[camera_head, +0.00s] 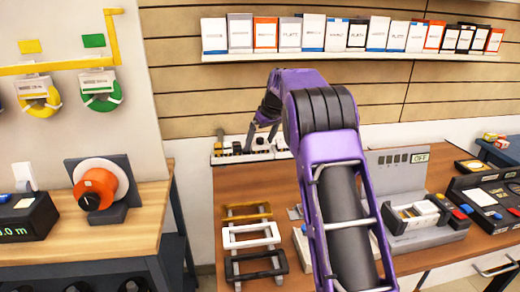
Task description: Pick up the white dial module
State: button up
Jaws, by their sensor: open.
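My gripper (260,142) is at the end of the purple arm, pointing down with its two dark fingers apart. It is over a pale rack (226,160) at the back of the wooden table. Several small modules stand in a row on this rack, some dark and some whitish. A whitish module (262,147) is just below or between the fingers; it is too small to tell whether it bears a dial or is touched. Another pale module (282,143) stands to its right, partly beside my arm. My arm hides part of the rack's right side.
Gold, white and black frames (252,236) lie in front of the rack on the table (222,190). A grey test unit (398,175) and a black case (478,188) stand right. A shelf (300,57) with several boxes hangs above. An orange spool (97,186) stands on the left bench.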

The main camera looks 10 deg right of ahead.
jog(key=c, duration=1.1)
notch_tip(320, 180, up, 10)
jog(key=shift+r+p, duration=0.1)
jog(key=shift+p, duration=1.05)
grip_shut()
